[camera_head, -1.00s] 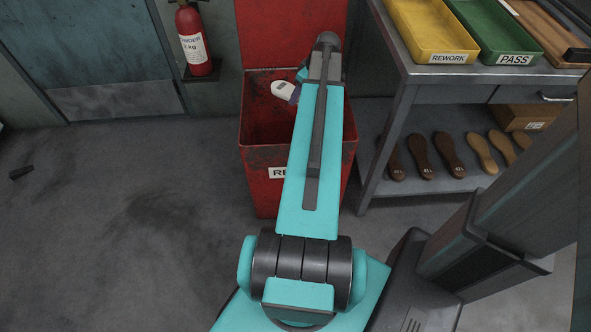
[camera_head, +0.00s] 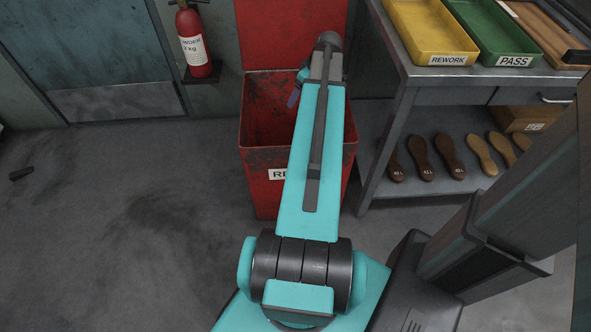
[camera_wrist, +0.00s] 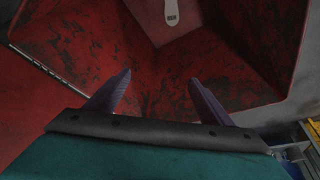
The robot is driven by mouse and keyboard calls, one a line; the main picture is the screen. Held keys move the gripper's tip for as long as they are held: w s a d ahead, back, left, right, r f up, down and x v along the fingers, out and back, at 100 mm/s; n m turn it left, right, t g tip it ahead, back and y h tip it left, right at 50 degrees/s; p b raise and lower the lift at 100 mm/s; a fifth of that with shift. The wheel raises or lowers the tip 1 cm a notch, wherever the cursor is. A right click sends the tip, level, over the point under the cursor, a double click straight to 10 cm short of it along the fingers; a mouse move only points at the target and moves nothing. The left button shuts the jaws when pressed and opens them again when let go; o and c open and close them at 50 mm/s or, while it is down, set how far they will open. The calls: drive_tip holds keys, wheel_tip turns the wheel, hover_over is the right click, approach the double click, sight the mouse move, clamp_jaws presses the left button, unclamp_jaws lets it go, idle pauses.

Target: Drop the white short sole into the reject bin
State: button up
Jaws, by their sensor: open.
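In the wrist view, the white short sole (camera_wrist: 171,10) shows at the top, inside the red reject bin (camera_wrist: 150,68), apart from my fingers. Part of it is cut off by the frame edge. My gripper (camera_wrist: 158,90) is open and empty above the bin, its two purple fingers spread. In the head view, the reject bin (camera_head: 256,146) stands with its lid up, and my gripper (camera_head: 294,97) is over its opening, partly hidden by my arm. The sole is not visible in the head view.
A grey bench (camera_head: 398,95) stands right of the bin, with a yellow REWORK tray (camera_head: 432,30), a green PASS tray (camera_head: 497,38) and several soles on its lower shelf. A fire extinguisher (camera_head: 194,45) hangs at the back left. The floor at left is mostly clear.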

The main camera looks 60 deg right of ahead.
drive_tip(key=p+v, duration=0.1)
drive_tip(key=v, duration=1.1)
drive_tip(key=shift+s+r, duration=0.2)
drive_tip(key=shift+r, duration=0.15)
drive_tip(key=shift+r+p, duration=0.1)
drive_tip(key=shift+p, duration=0.2)
